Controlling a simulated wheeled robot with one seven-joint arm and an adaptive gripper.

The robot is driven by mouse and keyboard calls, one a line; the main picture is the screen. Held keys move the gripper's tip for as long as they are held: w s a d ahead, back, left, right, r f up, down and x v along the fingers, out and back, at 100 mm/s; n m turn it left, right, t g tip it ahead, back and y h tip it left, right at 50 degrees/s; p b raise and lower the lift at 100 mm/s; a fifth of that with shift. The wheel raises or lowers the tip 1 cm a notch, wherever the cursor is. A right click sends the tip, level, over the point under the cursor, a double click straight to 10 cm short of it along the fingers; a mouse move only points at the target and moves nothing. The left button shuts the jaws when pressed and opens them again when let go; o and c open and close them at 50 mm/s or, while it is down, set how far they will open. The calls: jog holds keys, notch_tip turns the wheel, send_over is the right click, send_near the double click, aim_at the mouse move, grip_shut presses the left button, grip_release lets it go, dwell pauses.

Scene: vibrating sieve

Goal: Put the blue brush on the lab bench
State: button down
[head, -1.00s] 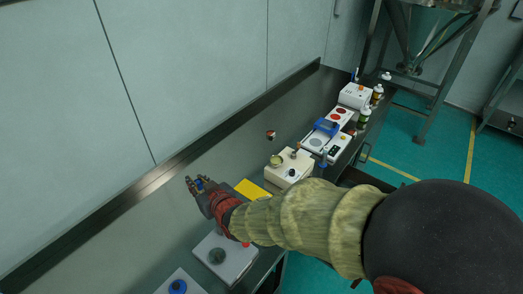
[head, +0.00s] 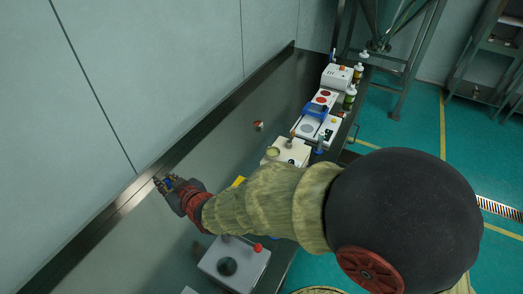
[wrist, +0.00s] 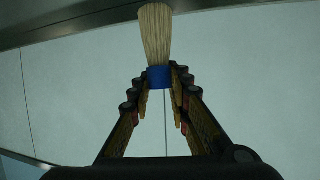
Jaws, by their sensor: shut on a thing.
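The blue brush (wrist: 156,40) shows in the wrist view, with pale bristles pointing to the top and a blue band between my fingers. My gripper (wrist: 160,82) is shut on the brush at that blue band. In the head view my gripper (head: 165,184) is over the back part of the dark lab bench (head: 215,140), close to the rear ledge; a small bit of blue shows between its fingers. I cannot tell from these views whether the brush touches the bench.
Along the bench's right side stand a beige device (head: 287,152), a balance (head: 315,127) and several bottles (head: 350,97). A grey box with a red knob (head: 234,262) is at the front. A small red-and-white item (head: 258,125) lies mid-bench. The bench's back left surface is clear.

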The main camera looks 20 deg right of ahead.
aim_at(170, 190)
jog(key=shift+f+b, duration=1.95)
jog(key=shift+f, duration=0.3)
jog(key=shift+w+a, duration=0.1)
jog(key=shift+w+a+f+b, duration=0.65)
jog(key=shift+w+a+f, duration=1)
jog(key=shift+f, duration=0.5)
jog(key=shift+w+a+f+b, duration=0.7)
jog(key=shift+w+a+f, duration=0.75)
jog(key=shift+w+f, duration=0.55)
jog(key=shift+w+a+f+b, duration=0.65)
jog(key=shift+w+a+f, duration=0.9)
jog(key=shift+f, duration=0.75)
jog(key=shift+f, duration=0.2)
jog(key=c, duration=1.7)
grip_release()
jog(key=shift+o, duration=0.2)
